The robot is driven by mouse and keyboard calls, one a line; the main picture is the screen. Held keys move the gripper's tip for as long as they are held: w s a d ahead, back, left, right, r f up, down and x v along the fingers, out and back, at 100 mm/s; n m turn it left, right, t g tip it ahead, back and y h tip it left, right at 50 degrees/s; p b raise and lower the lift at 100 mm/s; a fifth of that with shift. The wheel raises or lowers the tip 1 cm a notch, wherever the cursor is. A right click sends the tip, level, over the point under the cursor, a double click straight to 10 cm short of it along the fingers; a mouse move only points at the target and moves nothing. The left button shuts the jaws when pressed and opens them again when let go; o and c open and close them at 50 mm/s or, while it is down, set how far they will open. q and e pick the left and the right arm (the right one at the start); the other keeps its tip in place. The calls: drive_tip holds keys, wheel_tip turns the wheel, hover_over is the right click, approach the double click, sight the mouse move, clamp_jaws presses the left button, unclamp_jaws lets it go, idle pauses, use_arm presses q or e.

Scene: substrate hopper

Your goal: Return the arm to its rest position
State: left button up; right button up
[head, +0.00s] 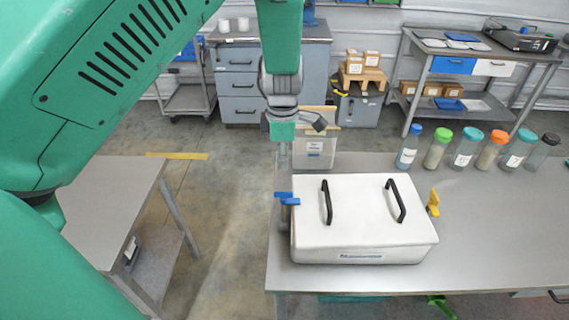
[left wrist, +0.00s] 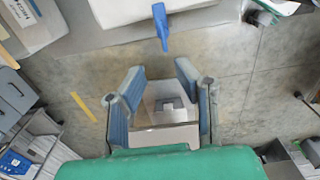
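My left arm (head: 281,40) comes in from the upper left in the head view, its wrist hanging by the left end of the white hopper box (head: 365,235). My left gripper shows clearly in the left wrist view (left wrist: 164,70), with its two blue-grey fingers apart. A pale open-topped shape shows between the fingers; I cannot tell what it is. No held object is evident. A blue lever (head: 287,199) is at the hopper's left side. It also shows in the left wrist view (left wrist: 161,27), beyond the fingertips and apart from them. My right gripper is not in view.
The hopper has two black handles and a yellow lever (head: 433,203) on its right. Several lidded bottles, including a blue-capped one (head: 408,148), line the grey table's (head: 500,230) back edge. A side table (head: 105,205) stands left, with open floor between. A green lever (head: 440,306) is below the table.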

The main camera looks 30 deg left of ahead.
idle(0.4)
use_arm(q)
drive_tip(key=s+a+f+m+g+y, duration=0.15)
drive_tip(key=s+a+f+m, duration=0.25)
drive_tip(key=s+f+m, duration=0.85)
drive_tip(key=s+d+f+m+t+h, duration=0.1)
drive_tip(key=s+d+f+m, duration=0.2)
drive_tip(key=s+m, duration=0.5)
drive_tip(key=s+d+f+m+h, duration=0.1)
drive_tip(key=s+d+f+m, duration=0.2)
drive_tip(key=s, duration=0.9)
wheel_tip(320, 180, down, 16)
drive_tip(key=w+d+m+t+b, duration=0.1)
drive_tip(key=w+b, duration=0.1)
drive_tip(key=b, duration=1.4)
drive_tip(key=shift+w+d, duration=0.2)
drive_tip(key=shift+d, duration=0.05)
drive_tip(key=shift+r+m+y, duration=0.15)
drive_tip(key=shift+m+y, duration=0.1)
